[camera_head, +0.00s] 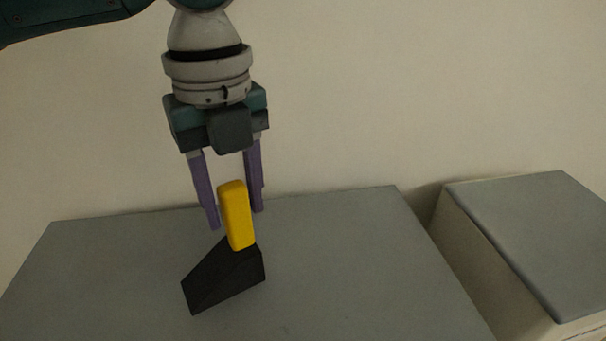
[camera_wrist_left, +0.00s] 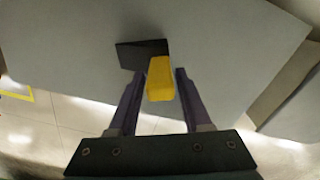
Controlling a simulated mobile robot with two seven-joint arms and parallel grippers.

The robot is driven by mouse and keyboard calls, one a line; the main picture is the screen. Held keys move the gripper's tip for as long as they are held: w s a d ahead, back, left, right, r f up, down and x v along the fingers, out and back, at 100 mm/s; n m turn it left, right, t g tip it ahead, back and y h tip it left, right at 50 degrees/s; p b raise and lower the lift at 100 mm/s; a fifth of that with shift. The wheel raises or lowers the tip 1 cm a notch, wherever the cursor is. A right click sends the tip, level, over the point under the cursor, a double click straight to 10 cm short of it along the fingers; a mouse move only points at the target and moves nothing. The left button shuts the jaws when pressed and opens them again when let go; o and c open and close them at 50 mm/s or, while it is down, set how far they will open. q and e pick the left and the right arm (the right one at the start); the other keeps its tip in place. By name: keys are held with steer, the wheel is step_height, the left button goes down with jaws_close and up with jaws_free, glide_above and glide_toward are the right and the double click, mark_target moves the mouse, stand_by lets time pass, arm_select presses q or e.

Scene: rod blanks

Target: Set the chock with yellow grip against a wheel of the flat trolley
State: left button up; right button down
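The chock is a black wedge (camera_head: 226,277) with an upright yellow grip (camera_head: 236,216), standing on a grey top. My left gripper (camera_head: 235,218) points down over it, its two purple fingers spread on either side of the yellow grip. In the left wrist view the yellow grip (camera_wrist_left: 160,80) lies between the open fingers, with gaps showing at both sides, and the black wedge (camera_wrist_left: 138,54) is beyond it. My right gripper is in neither view. No trolley wheel can be made out in these frames.
The grey top (camera_head: 100,270) around the chock is otherwise bare. A second grey-topped block (camera_head: 530,235) stands to the right, across a narrow gap. A plain pale wall (camera_head: 400,90) is behind. The left wrist view shows tiled floor (camera_wrist_left: 40,125) with a yellow line.

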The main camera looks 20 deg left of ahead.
arm_select(q)
jaws_close()
stand_by(1.0)
